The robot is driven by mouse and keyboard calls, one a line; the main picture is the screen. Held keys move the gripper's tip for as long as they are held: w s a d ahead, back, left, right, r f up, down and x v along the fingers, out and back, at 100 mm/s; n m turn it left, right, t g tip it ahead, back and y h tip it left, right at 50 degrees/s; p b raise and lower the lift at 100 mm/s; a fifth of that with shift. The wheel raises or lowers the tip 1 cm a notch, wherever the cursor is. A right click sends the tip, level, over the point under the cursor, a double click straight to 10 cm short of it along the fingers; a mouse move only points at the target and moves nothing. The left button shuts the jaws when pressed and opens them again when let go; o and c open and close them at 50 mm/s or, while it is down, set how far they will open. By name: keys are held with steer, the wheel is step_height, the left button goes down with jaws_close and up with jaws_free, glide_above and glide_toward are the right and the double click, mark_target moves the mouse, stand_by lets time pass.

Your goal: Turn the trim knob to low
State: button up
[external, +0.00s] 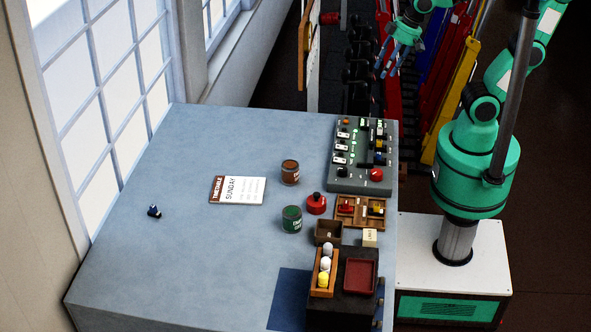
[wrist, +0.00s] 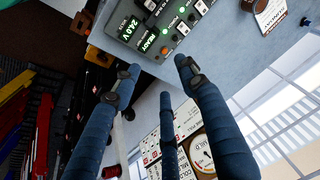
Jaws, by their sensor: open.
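The grey control panel (external: 333,181) sits at the table's far right edge. It has rows of small switches, a red round button (external: 376,175) and an orange round control (external: 346,122). In the wrist view part of the panel shows a green display (wrist: 128,27) and a small orange control (wrist: 164,50). I cannot read a trim label, so which control is the trim knob is unclear. My gripper (wrist: 158,76) has its dark blue fingers spread, open and empty, apart from the panel. In the external view my green wrist is at the top, beyond the panel.
Brown (external: 290,172) and green (external: 292,219) cans, a red-topped item (external: 316,204) and wooden trays (external: 345,215) stand near the panel. A white panel with a gauge (wrist: 201,157) shows below my fingers.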

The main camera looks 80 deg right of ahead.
steer(key=w+a+r+m+g+p, duration=0.1)
steer(key=w+a+g+p, duration=0.1)
steer(key=w+a+p, duration=0.35)
steer(key=m+g+h+p, duration=0.15)
steer(key=m+p, duration=0.25)
steer(key=p, duration=0.5)
glide_above(345, 169)
step_height(345, 169, down, 9)
steer(key=shift+w+a+r+g+y, duration=0.15)
steer(key=shift+w+a+g+y, duration=0.1)
steer(key=shift+a+g, duration=0.15)
steer(key=shift+d, duration=0.1)
steer(key=f, duration=0.7)
steer(key=f+b, duration=0.1)
steer(key=f, duration=0.5)
steer(key=shift+s+d+f, duration=0.2)
steer(key=shift+f, duration=0.2)
jaws_close()
